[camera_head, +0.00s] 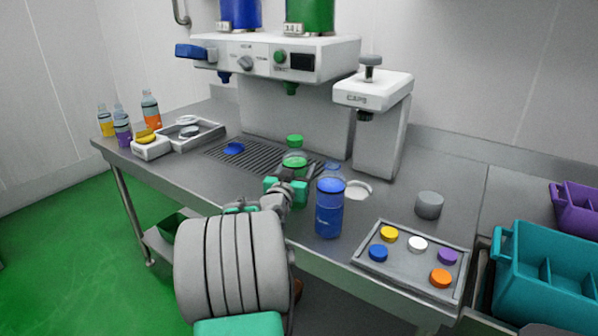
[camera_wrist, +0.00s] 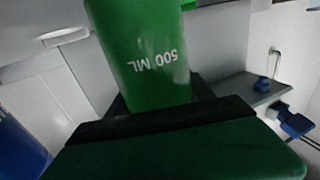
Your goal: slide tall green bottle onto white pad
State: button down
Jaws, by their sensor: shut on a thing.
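The tall green bottle (camera_head: 295,161), with a green cap on top, stands upright at the right end of the drain grate. It fills the middle of the wrist view (camera_wrist: 150,60), where its "500 ML" print shows upside down. My gripper (camera_head: 287,187) is shut on the bottle's lower part, and its fingers hide the base. I cannot tell whether the base touches the counter. The round white pad (camera_head: 358,190) lies bare on the counter, right of the bottle and in front of the caps machine.
A tall blue bottle (camera_head: 329,212) stands close to the right of my gripper, in front of the pad. The caps machine (camera_head: 378,130) rises behind the pad. A tray of coloured caps (camera_head: 408,270) and a grey cylinder (camera_head: 429,205) are further right. The filling machine (camera_head: 290,62) overhangs the grate.

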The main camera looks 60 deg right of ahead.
jog(key=shift+c, duration=1.4)
grip_release()
jog(key=s+a+b, duration=0.2)
jog(key=a+b, duration=0.1)
jog(key=a, duration=1.1)
jog(key=shift+a+b, duration=0.35)
jog(key=shift+b, duration=0.05)
jog(key=shift+w, duration=0.1)
